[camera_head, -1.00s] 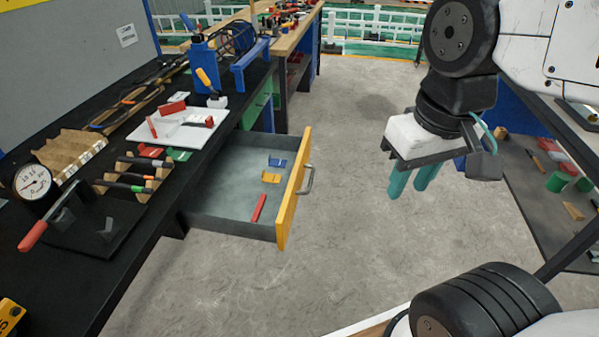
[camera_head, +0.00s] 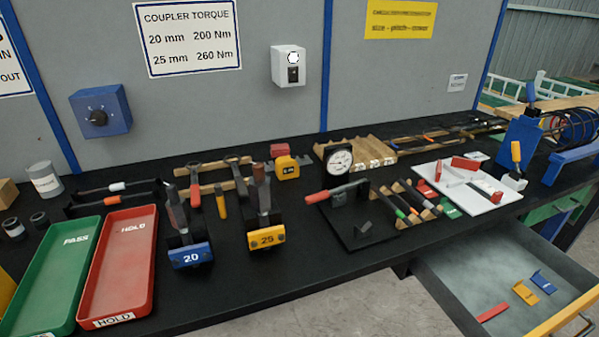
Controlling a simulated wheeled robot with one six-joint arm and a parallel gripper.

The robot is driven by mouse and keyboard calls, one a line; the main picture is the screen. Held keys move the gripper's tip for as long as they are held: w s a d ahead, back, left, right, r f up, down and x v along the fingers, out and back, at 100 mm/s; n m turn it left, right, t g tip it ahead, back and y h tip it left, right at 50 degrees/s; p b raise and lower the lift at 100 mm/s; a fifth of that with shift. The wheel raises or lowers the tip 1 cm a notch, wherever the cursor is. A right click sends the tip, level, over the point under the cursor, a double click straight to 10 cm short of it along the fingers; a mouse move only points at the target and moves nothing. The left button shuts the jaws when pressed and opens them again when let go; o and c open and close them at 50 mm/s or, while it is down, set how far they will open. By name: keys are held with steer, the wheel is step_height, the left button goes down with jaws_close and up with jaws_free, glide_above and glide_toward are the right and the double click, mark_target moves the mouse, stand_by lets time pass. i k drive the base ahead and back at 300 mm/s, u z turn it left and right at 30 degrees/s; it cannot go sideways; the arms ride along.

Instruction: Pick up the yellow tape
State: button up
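A yellow tape (camera_head: 287,168), which looks like a boxy tape measure, stands on the black workbench (camera_head: 330,270) near its back. A red block-like thing (camera_head: 279,150) is right behind it, and I cannot tell whether the two touch. A wooden rack with dark tools (camera_head: 213,187) is just to its left, and a round white dial gauge (camera_head: 339,160) is to its right. My gripper is not in view.
Wrench-like tools in a blue 20 block (camera_head: 190,256) and a yellow 25 block (camera_head: 266,240) stand in front of the tape. Green (camera_head: 48,275) and red (camera_head: 118,262) trays lie left. An open drawer (camera_head: 560,240) sticks out at right. The front bench edge is mostly clear.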

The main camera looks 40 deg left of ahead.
mark_target(286, 167)
steer(key=u, duration=0.2)
steer(key=k, duration=0.25)
steer(key=u, duration=1)
steer(key=i, duration=1.35)
steer(key=u, duration=0.35)
